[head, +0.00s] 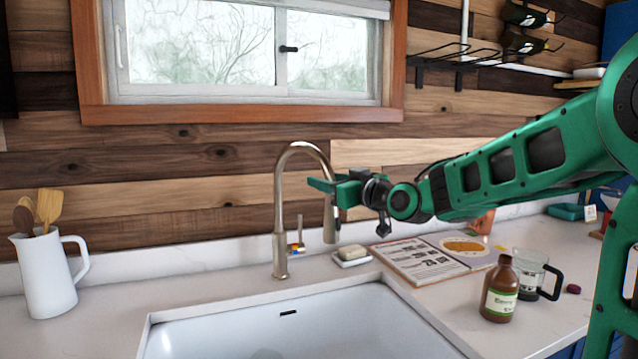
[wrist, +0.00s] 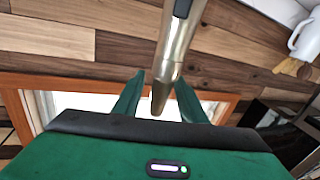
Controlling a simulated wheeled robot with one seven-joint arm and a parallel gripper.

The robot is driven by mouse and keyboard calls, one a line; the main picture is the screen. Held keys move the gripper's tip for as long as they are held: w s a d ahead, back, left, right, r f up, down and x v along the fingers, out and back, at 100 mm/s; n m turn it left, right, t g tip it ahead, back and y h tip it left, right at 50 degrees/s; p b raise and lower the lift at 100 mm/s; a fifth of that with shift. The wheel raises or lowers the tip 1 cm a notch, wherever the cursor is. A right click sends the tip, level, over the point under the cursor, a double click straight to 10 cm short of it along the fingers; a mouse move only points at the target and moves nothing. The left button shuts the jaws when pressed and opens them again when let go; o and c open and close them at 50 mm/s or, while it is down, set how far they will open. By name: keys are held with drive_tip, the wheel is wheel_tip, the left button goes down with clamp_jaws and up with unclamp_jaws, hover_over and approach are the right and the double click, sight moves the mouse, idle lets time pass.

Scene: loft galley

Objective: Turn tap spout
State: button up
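The tap (head: 279,215) is a brushed-metal gooseneck behind the sink, with its spout arched to the right and the spray head (head: 329,226) hanging down. A small side lever (head: 296,248) is near its base. My gripper (head: 326,188) is at the upper part of the spray head, its green fingers partly covering it. In the wrist view the spray head (wrist: 172,50) runs down between the two open green fingers (wrist: 160,82). It is close to the right finger, with a gap at the left one. I cannot tell whether either finger touches it.
The white sink (head: 300,325) lies in front. A soap dish (head: 352,259), an open book (head: 410,262), a brown bottle (head: 500,290) and a glass jug (head: 535,273) stand right. A white utensil pitcher (head: 45,275) stands left. The window (head: 200,45) is behind.

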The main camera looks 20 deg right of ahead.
drive_tip(key=shift+x, duration=1.25)
drive_tip(key=shift+c, duration=0.7)
clamp_jaws()
drive_tip(key=shift+s, duration=0.1)
